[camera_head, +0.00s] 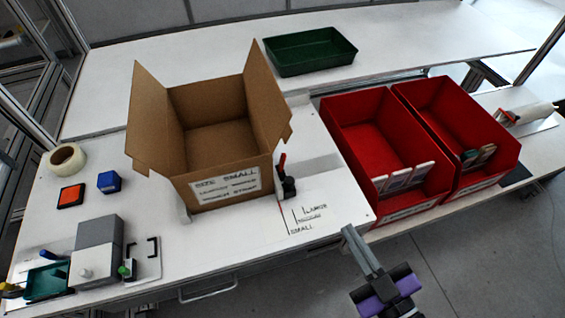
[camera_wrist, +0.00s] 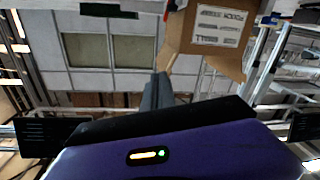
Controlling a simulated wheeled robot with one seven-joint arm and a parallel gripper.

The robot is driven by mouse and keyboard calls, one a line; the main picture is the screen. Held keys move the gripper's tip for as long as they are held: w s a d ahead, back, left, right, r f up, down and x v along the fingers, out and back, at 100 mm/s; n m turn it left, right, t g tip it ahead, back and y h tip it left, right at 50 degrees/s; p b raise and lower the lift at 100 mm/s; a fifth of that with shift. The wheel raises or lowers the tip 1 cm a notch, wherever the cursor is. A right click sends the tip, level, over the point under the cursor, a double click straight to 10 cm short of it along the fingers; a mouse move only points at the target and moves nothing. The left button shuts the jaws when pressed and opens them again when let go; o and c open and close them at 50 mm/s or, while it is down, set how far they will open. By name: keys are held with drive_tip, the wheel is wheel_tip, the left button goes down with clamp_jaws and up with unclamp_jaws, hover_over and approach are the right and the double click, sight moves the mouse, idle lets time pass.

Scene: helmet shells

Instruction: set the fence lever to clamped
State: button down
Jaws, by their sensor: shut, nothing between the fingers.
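The fence lever (camera_head: 282,164) has a red handle standing roughly upright on a black base, just right of the cardboard box on the white bench. Its exact clamp state cannot be told from its angle alone. My gripper (camera_head: 347,232) is shut and empty, in front of the bench's edge, to the lower right of the lever and apart from it. In the wrist view the closed fingers (camera_wrist: 156,90) point at the scene, which appears upside down. A small red piece (camera_wrist: 171,7) at the top edge there may be the lever, but it is cut off.
The open cardboard box (camera_head: 225,160) labelled SIZE SMALL stands left of the lever. Size marks (camera_head: 308,215) are printed in front of the lever. Two red bins (camera_head: 360,150) stand to the right. A green tray (camera_head: 310,50) is behind. Tape and small blocks lie left.

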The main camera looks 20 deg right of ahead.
sight(283, 164)
drive_tip(key=w+d+f+n+t+y, duration=0.15)
drive_tip(key=w+n, duration=0.25)
drive_tip(key=w, duration=0.4)
drive_tip(key=w+d+f+n, duration=0.1)
drive_tip(key=w+f+n, duration=0.1)
drive_tip(key=w+n, duration=0.4)
drive_tip(key=w+f+n, duration=0.1)
drive_tip(key=f, duration=0.1)
drive_tip(key=w+a+f+n+y, duration=0.1)
drive_tip(key=f+n, duration=0.1)
drive_tip(key=w+f+n+g+y, duration=0.1)
drive_tip(key=w+f, duration=0.1)
drive_tip(key=shift+a+f, duration=0.1)
drive_tip(key=shift+a, duration=0.3)
drive_tip(key=shift+a+n+y, duration=0.25)
drive_tip(key=shift+n+y, duration=0.1)
drive_tip(key=shift+n, duration=0.15)
drive_tip(key=shift+w+a, duration=0.1)
drive_tip(key=shift+w, duration=0.2)
drive_tip(key=p+x, duration=0.1)
drive_tip(key=x, duration=0.8)
drive_tip(key=shift+w, duration=0.15)
